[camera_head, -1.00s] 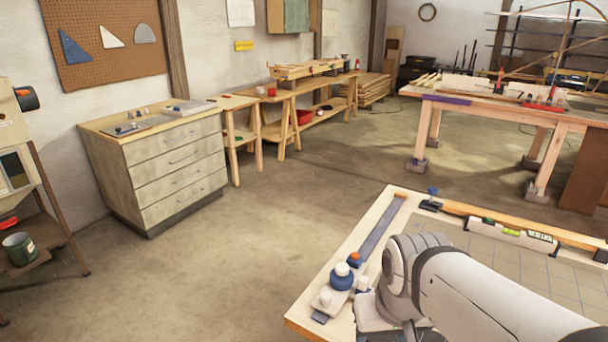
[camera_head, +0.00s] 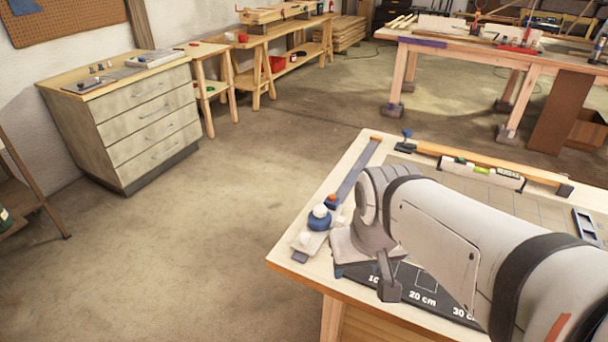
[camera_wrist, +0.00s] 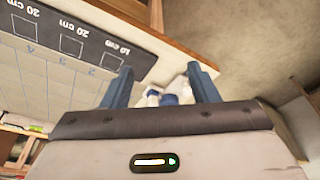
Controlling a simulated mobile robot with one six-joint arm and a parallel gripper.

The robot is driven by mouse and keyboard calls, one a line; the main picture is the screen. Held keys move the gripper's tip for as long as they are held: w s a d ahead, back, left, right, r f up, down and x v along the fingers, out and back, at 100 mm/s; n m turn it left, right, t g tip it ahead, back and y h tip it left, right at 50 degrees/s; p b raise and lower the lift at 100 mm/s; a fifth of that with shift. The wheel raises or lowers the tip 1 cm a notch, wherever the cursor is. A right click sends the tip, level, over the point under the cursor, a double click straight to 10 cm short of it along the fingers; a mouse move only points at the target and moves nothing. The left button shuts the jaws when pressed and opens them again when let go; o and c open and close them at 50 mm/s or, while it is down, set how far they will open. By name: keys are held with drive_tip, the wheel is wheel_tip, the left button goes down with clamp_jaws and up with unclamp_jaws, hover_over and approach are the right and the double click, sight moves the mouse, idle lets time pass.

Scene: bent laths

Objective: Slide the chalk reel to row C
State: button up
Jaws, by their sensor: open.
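I cannot tell for certain which thing is the chalk reel. A round blue piece with a white top (camera_head: 319,218) stands at the left edge of the near table, beside a small orange-topped piece (camera_head: 331,201) and a pale plate. My gripper is over the table's near left corner, mostly hidden by my arm in the head view. In the wrist view my gripper (camera_wrist: 159,68) has its two blue-grey fingers apart. A blue and white thing (camera_wrist: 169,98) shows beyond the gap, partly hidden by the gripper body. No row C label is readable.
A dark strip (camera_head: 428,289) marked 10, 20 and 30 cm lies along the near edge of the gridded board. A long grey bar (camera_head: 358,168) runs along the left edge. A spirit level (camera_head: 482,173) lies at the back. Open floor is to the left.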

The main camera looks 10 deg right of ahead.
drive_tip(key=shift+c, duration=0.3)
drive_tip(key=shift+w+f, duration=0.1)
drive_tip(key=shift+w, duration=0.2)
drive_tip(key=shift+c, duration=0.5)
drive_tip(key=n+t+b, duration=0.2)
drive_tip(key=b, duration=0.2)
approach(305, 236)
drive_tip(key=f, duration=0.1)
drive_tip(key=shift+y, duration=0.3)
drive_tip(key=x, duration=0.8)
drive_tip(key=shift+w+d+r, duration=0.1)
drive_tip(key=shift+w+d, duration=0.15)
drive_tip(key=shift+d, duration=0.05)
clamp_jaws()
